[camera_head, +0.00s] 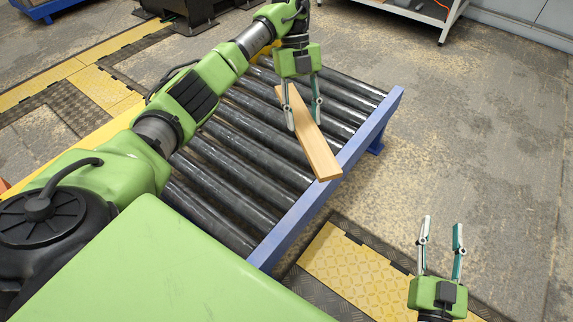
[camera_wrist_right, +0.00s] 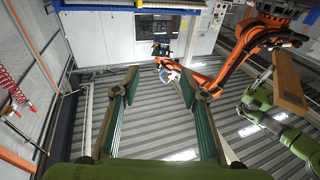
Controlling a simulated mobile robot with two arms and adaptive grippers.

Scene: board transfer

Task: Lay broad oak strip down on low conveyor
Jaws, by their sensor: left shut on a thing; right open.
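The broad oak strip (camera_head: 313,143) is a light wooden board over the low conveyor (camera_head: 384,108), which has dark rollers and a blue frame. My left gripper (camera_head: 304,117) points down and is shut on the strip around its middle. The strip's near end overlaps the blue side rail in the picture; I cannot tell whether it touches the rollers. In the right wrist view the strip (camera_wrist_right: 289,88) shows at the right edge beside my green left arm. My right gripper (camera_head: 440,235) is open and empty, apart from the conveyor at the lower right; its spread fingers also show in the right wrist view (camera_wrist_right: 158,85).
Yellow tread plates with dark edging (camera_head: 352,268) lie on the floor before the conveyor. A white shelf rack (camera_head: 410,12) stands at the back. The floor at right is clear. The right wrist view shows an orange robot arm (camera_wrist_right: 236,62) and a white machine (camera_wrist_right: 110,37).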

